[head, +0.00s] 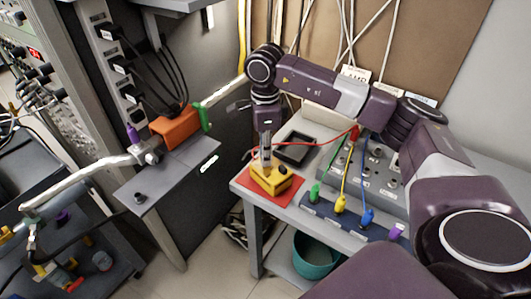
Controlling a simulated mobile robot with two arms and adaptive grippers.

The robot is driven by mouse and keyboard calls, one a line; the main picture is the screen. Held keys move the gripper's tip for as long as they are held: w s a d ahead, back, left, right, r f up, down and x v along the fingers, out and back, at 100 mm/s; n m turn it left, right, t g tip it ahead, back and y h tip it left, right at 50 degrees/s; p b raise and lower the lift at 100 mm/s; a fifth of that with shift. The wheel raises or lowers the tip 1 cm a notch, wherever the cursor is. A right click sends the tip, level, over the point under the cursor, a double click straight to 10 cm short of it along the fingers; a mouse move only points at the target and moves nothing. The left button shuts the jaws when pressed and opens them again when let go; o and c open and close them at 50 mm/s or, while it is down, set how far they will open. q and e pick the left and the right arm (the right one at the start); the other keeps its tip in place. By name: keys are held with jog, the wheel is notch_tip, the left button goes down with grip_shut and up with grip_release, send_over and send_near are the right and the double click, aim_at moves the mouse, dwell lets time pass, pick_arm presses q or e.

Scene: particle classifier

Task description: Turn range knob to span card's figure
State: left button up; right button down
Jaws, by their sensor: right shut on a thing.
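A small yellow box (270,180) sits on a red mat (290,193) at the near left corner of the grey table. My right gripper (266,163) points straight down at the top of the box. Its fingers are shut on what looks like the range knob, which they hide. A dark round part (283,170) shows on the box just right of the fingers. White cards stand at the back of the table, one of them lettered (355,74); I cannot read a figure on it or tell which is the span card. My left gripper is out of view.
A black open tray (296,148) lies behind the box. A grey panel (372,182) with red, green, yellow and blue leads stands to its right. A teal bin (315,256) is below the table.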

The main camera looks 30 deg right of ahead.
dwell(0.9)
jog(key=c, duration=1.8)
grip_release()
notch_tip(320, 180, up, 12)
